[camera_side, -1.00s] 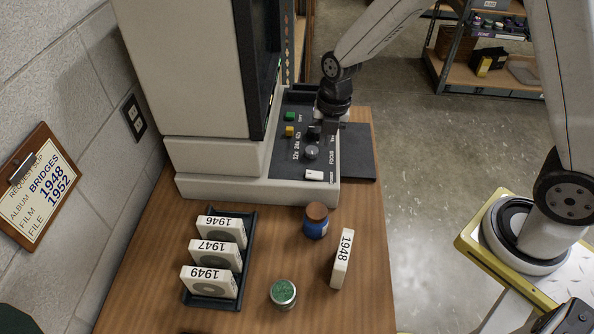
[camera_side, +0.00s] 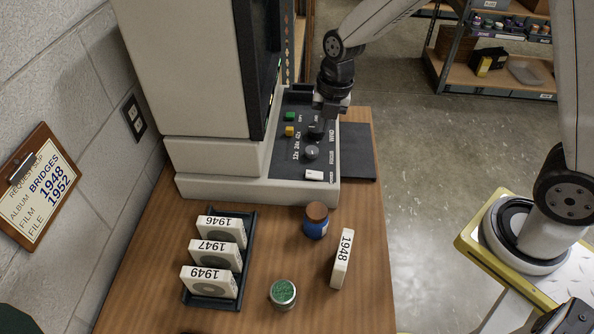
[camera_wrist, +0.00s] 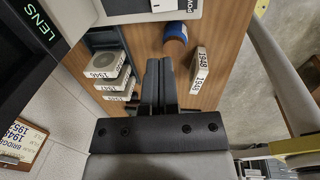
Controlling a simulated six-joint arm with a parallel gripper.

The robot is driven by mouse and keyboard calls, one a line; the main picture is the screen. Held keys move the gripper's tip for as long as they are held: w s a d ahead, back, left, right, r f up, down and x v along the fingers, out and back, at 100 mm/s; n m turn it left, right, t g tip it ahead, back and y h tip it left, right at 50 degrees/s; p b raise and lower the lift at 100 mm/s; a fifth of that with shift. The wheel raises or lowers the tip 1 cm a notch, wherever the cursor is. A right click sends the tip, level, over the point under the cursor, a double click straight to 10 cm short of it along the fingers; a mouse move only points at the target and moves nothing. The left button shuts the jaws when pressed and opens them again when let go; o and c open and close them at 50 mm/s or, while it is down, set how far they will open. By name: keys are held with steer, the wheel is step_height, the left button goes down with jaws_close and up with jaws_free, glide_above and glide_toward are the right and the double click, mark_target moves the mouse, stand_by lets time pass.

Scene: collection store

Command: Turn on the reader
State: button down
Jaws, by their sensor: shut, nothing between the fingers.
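The reader (camera_side: 200,80) is a tall beige machine with a dark screen, seen edge-on in the side view. Part of the switch also shows at the top edge of the wrist view (camera_wrist: 167,5). My gripper (camera_side: 318,131) is shut and empty, pointing down over the panel behind the front knob, apart from the switch. Its two fingers lie together in the wrist view (camera_wrist: 160,64). I cannot tell whether it touches the panel.
A dark rack (camera_side: 247,240) holds boxes 1946, 1947 and 1949. Box 1948 (camera_side: 342,258), a blue jar (camera_side: 316,222) and a green-topped tin (camera_side: 283,294) stand on the wooden table (camera_side: 330,310). A clipboard (camera_side: 38,190) hangs on the wall.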

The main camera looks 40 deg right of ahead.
mark_target(316, 174)
steer(key=shift+w+a+f, duration=0.1)
steer(key=shift+w, duration=0.05)
steer(key=shift+w+a+f, duration=0.25)
steer(key=shift+f, duration=2.05)
steer(key=shift+w+a+f, duration=0.2)
steer(key=shift+f, duration=2.05)
steer(key=shift+w+a+f, duration=0.25)
steer(key=shift+f, duration=2.05)
steer(key=shift+a+f, duration=0.1)
steer(key=shift+f, duration=0.15)
steer(key=shift+s, duration=0.1)
steer(key=shift+s+d+r, duration=0.2)
steer(key=shift+s+d, duration=0.2)
steer(key=shift+d, duration=0.15)
steer(key=shift+r, duration=0.2)
